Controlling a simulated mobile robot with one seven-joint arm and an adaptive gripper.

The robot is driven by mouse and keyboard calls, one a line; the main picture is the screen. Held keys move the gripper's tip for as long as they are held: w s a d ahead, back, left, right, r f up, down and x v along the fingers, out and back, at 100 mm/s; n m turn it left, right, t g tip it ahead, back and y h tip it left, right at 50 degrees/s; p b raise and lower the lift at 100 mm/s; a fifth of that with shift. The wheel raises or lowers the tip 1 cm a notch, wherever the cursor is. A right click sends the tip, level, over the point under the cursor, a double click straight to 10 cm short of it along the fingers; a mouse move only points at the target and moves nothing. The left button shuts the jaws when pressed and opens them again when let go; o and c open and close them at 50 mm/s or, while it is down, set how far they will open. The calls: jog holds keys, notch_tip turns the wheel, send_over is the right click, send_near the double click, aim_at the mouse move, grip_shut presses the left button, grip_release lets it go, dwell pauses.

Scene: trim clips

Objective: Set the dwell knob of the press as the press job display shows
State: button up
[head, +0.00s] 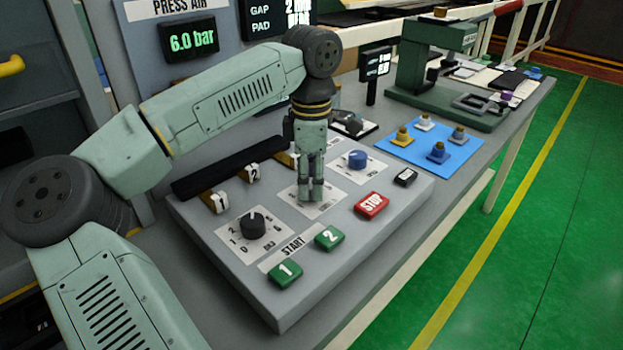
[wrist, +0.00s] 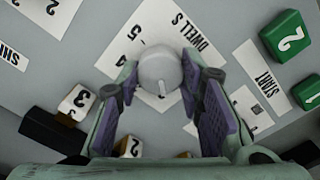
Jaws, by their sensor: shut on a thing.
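The dwell knob (wrist: 159,72) is a round grey knob on a white dial card marked DWELL S in the wrist view. My gripper (wrist: 160,82) is shut on it, with one purple-padded finger on each side. In the head view my gripper (head: 311,194) points straight down at the middle dial card (head: 318,209) of the grey console, and hides the knob. Which number the knob points to cannot be made out. A small black display (head: 376,63) on a post stands behind the console; its white text is too small to read.
The console (head: 300,290) also bears a black knob (head: 252,224), a blue knob (head: 357,158), green START buttons (head: 285,272) and a red STOP button (head: 371,205). A blue mat (head: 430,146) with several clips and a green press (head: 412,62) stand to the right.

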aim_at(311, 183)
jog(key=shift+m, duration=0.4)
jog(key=o, duration=1.2)
jog(key=shift+c, duration=0.2)
jog(key=shift+r, duration=0.1)
notch_tip(311, 183, up, 12)
